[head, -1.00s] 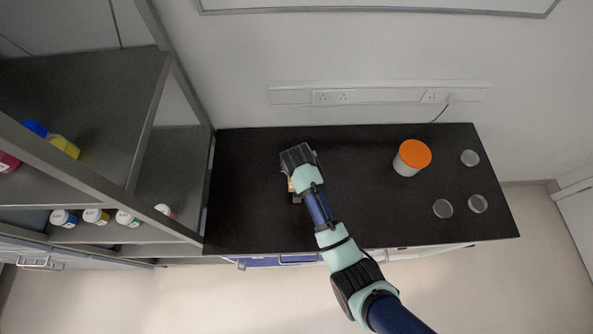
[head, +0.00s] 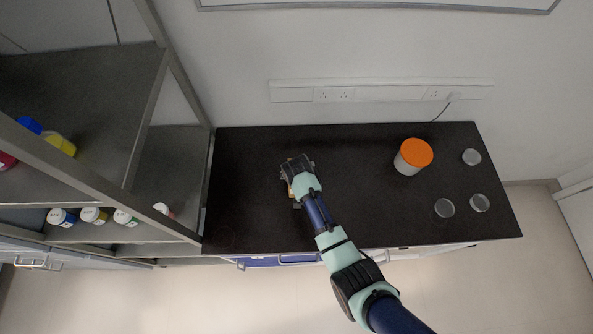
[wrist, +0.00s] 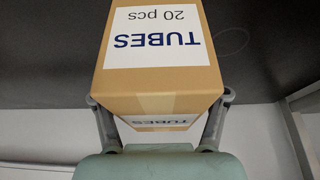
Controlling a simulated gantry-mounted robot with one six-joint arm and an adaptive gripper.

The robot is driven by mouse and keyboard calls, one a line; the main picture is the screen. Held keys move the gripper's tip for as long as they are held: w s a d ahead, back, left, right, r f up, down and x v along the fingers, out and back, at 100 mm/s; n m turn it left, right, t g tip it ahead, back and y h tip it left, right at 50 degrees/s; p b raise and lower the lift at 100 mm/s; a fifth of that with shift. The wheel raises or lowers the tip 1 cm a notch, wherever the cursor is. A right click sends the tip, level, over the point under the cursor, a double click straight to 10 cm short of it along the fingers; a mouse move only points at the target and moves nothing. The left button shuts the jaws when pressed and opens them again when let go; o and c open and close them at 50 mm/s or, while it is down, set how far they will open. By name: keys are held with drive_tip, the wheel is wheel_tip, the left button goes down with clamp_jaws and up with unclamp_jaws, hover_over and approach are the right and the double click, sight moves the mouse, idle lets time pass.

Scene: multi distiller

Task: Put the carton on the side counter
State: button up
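The carton is a tan box with a white label reading TUBES, 20 pcs. In the wrist view the carton (wrist: 154,80) fills the middle, between the two fingers of my gripper (wrist: 160,98). The fingertips meet its two opposite sides and appear shut on it. In the head view my gripper (head: 297,166) is over the left part of the black side counter (head: 350,205). Only small tan bits of the carton show there, mostly hidden by the gripper. I cannot tell whether its underside touches the counter.
A white jar with an orange lid (head: 412,158) and several clear round dishes (head: 444,208) stand on the counter's right side. A grey shelf unit (head: 170,175) with small bottles borders the left. The counter's middle is clear.

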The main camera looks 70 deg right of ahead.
drive_tip(key=shift+o, duration=0.6)
drive_tip(key=shift+r, duration=0.25)
drive_tip(key=p+v, duration=0.2)
drive_tip(key=v, duration=0.9)
drive_tip(key=shift+a+r, duration=0.25)
drive_tip(key=shift+r, duration=0.05)
